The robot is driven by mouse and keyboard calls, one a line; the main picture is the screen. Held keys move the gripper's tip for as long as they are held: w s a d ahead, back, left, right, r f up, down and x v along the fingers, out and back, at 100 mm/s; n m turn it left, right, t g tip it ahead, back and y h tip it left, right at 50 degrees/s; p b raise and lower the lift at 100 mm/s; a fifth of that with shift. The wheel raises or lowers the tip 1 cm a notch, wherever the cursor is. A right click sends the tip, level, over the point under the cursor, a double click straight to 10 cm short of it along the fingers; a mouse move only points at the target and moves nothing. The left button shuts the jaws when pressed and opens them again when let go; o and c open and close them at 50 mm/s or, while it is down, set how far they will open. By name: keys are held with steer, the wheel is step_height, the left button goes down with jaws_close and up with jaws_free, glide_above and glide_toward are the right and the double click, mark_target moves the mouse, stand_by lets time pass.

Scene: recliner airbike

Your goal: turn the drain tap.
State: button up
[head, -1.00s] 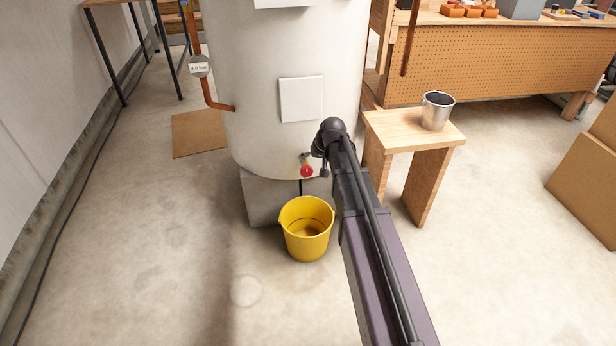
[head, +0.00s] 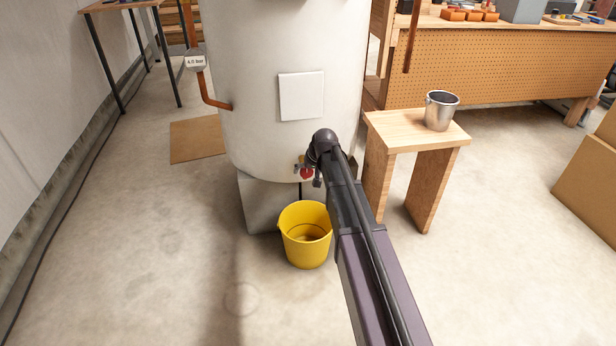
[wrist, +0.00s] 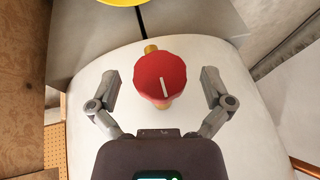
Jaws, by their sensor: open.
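The drain tap is a red faceted knob (wrist: 160,80) with a white line mark on a brass fitting, low on the white tank (head: 285,45). In the head view the red knob (head: 306,173) shows just left of my wrist. My gripper (wrist: 162,82) is open in the wrist view, one finger on each side of the knob, with a visible gap on both sides. In the head view my gripper (head: 306,168) is at the tap, partly hidden by my wrist. A yellow bucket (head: 305,250) stands on the floor below the tap.
A wooden stool (head: 395,128) with a metal cup (head: 441,110) stands close to the right of my arm. A copper pipe (head: 211,95) with a gauge (head: 195,62) runs at the tank's left. A workbench (head: 480,65) is behind right.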

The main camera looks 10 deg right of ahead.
steer(key=shift+w+f, duration=0.1)
steer(key=shift+f, duration=0.05)
steer(key=c, duration=1.1)
steer(key=shift+c, duration=0.2)
steer(key=shift+a+n+h, duration=0.15)
steer(key=shift+n+h, duration=0.15)
steer(key=shift+h, duration=2.4)
